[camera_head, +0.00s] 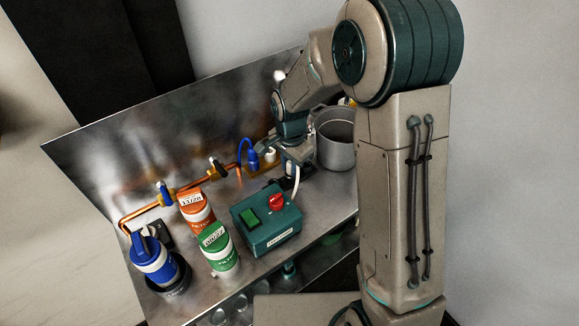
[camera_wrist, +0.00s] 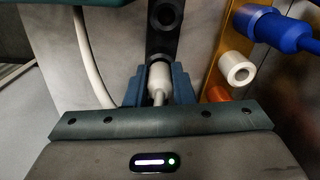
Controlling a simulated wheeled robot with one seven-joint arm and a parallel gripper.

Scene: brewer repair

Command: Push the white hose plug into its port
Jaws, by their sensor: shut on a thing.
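My gripper (camera_wrist: 158,88) is shut on the white hose plug (camera_wrist: 159,76), with one blue-grey finger on each side of it. The plug's far end is at a black block (camera_wrist: 178,45) with round holes; I cannot tell whether it sits in a hole or only in front of it. The white-ringed port (camera_wrist: 238,68) is on a brass block to the right, apart from the plug, and its opening looks empty. In the head view my gripper (camera_head: 296,158) is low over the back of the bench, and the white hose (camera_head: 296,180) hangs beside it.
A blue plug (camera_wrist: 272,28) sits in the brass block above the white port; its blue hose (camera_head: 245,146) arches in the head view. A teal switch box (camera_head: 268,232) stands in front, a metal pot (camera_head: 336,150) to the right. Orange (camera_head: 196,211), green (camera_head: 219,250) and blue (camera_head: 152,264) containers stand left.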

